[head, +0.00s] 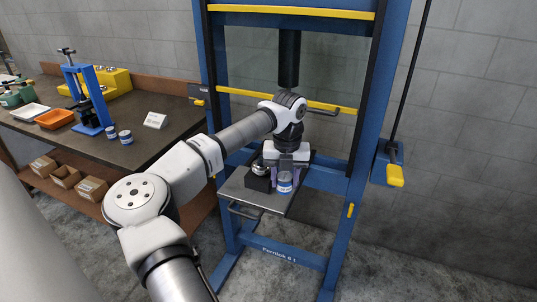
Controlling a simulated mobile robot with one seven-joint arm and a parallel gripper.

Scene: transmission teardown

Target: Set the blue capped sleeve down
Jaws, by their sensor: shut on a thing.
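My gripper (286,172) points down over the grey plate (262,201) of the blue press frame. Its fingers are shut on the blue capped sleeve (285,183), a small upright white cylinder with blue bands. The sleeve is low over the plate, near its right side; I cannot tell whether its base touches. The gripper hides its upper part.
A black block (257,184) with a shiny metal part stands just left of the sleeve. The press's dark ram (289,60) hangs above. The plate's front left is clear. A workbench (165,150) at left holds two similar small cylinders (126,137) and a blue tool stand (88,98).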

